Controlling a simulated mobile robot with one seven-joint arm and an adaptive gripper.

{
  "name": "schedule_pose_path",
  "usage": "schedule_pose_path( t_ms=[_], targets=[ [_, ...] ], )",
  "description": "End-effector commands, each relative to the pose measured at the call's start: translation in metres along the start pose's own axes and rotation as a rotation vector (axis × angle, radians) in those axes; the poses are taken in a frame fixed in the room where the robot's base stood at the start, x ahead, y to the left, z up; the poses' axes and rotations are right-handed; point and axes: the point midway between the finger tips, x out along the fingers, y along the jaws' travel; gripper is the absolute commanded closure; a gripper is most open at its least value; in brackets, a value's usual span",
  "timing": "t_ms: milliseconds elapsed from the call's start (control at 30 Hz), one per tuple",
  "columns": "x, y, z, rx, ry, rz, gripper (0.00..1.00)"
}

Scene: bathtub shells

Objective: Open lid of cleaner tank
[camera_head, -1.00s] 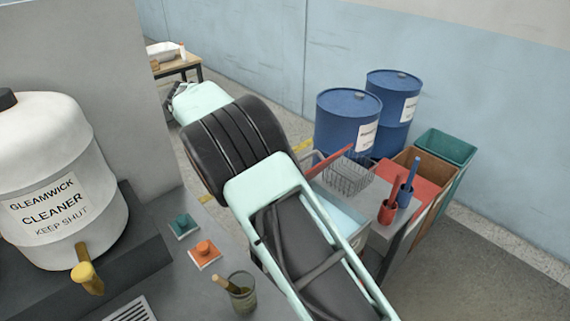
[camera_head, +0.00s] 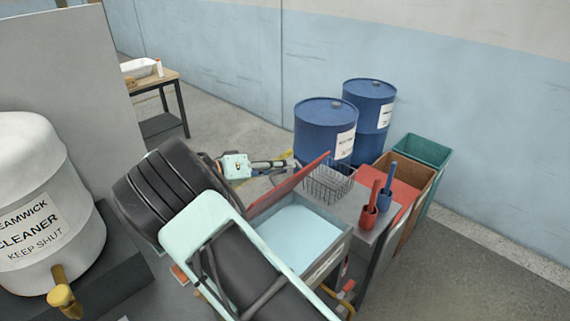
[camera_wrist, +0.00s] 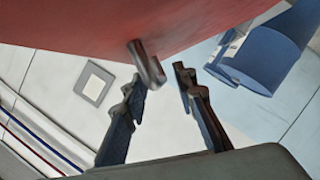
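An open tank (camera_head: 345,240) of pale blue liquid sits in a grey cart in the head view. Its red lid (camera_head: 290,186) stands raised and tilted along the tank's far side. My gripper (camera_head: 287,163) is beyond the lid. In the wrist view the red lid (camera_wrist: 150,25) fills the top, with a short metal handle (camera_wrist: 147,63) sticking out. The two fingers of my gripper (camera_wrist: 160,80) are apart, with the handle by the left fingertip; I cannot tell if they touch. A white tank (camera_head: 35,165) labelled cleaner, keep shut, stands at the left.
A wire basket (camera_head: 328,183) and red and blue handled tools in cups (camera_head: 368,218) are beside the tank. Blue drums (camera_head: 325,125) stand behind, bins (camera_head: 405,180) at the right. A wooden table (camera_head: 160,82) is at the back left. Floor at the lower right is clear.

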Motion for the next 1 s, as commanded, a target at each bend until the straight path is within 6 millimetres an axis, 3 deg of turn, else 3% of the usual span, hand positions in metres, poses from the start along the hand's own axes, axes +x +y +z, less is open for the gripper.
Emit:
schedule_pose_path(
  t_ms=[133,433,700,1000],
  targets=[
    [0.0122,0.0004,0.0001,-0.001,-0.001,0.0,0.74],
    [0.0148,-0.0004,0.0004,-0.001,0.0,-0.001,0.74],
    [0.0145,-0.0004,0.0003,0.0,0.0,-0.001,1.0],
    [0.0143,-0.0004,0.0002,0.0,-0.001,-0.001,1.0]
  ],
)
